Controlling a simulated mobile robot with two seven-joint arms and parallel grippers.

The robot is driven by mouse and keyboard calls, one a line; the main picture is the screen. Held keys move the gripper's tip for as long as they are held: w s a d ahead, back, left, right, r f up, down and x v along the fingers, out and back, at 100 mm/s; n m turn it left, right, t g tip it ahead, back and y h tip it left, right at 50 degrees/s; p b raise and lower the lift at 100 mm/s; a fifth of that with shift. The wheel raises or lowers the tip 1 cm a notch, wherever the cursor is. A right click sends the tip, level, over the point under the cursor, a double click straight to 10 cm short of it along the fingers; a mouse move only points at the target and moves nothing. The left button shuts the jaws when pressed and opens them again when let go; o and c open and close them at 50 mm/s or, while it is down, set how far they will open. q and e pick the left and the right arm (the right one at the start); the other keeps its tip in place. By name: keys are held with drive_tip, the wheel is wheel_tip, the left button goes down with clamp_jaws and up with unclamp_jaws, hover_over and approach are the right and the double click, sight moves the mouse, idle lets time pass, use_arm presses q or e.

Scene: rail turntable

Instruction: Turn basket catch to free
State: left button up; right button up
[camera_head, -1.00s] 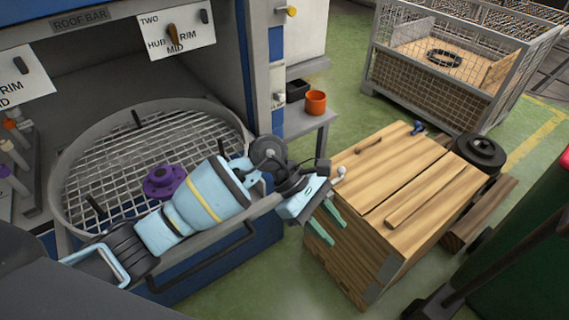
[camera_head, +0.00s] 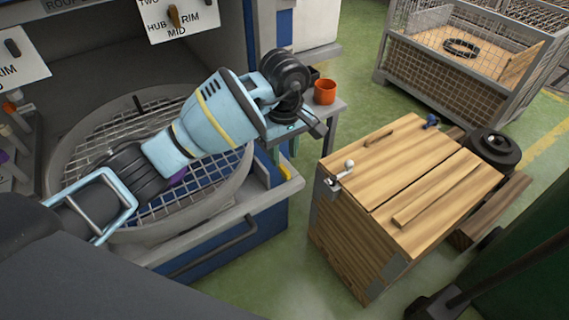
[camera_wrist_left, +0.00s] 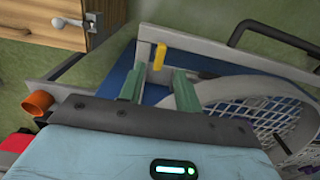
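A small yellow catch handle (camera_head: 286,172) sits on the grey front ledge beside the round wire-mesh basket (camera_head: 238,185). In the left wrist view the yellow handle (camera_wrist_left: 160,56) stands upright just beyond the gap between my green fingertips. My left gripper (camera_head: 284,152) is above and behind the handle in the head view, pointing down, its fingers partly hidden by the wrist. In the wrist view its fingers (camera_wrist_left: 159,85) are apart with nothing between them. A purple hub (camera_head: 178,177) in the basket is mostly hidden by my left arm. My right gripper is not in view.
A wooden crate (camera_head: 400,195) with a small latch (camera_head: 342,176) stands to the right. An orange cup (camera_head: 325,92) is on a small shelf behind my gripper. A wire cage (camera_head: 430,75) stands at the back right. Green floor separates the crate from the blue cabinet.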

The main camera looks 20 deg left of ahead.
sight(284, 169)
use_arm(q)
drive_tip(key=shift+f, duration=2.35)
clamp_jaws()
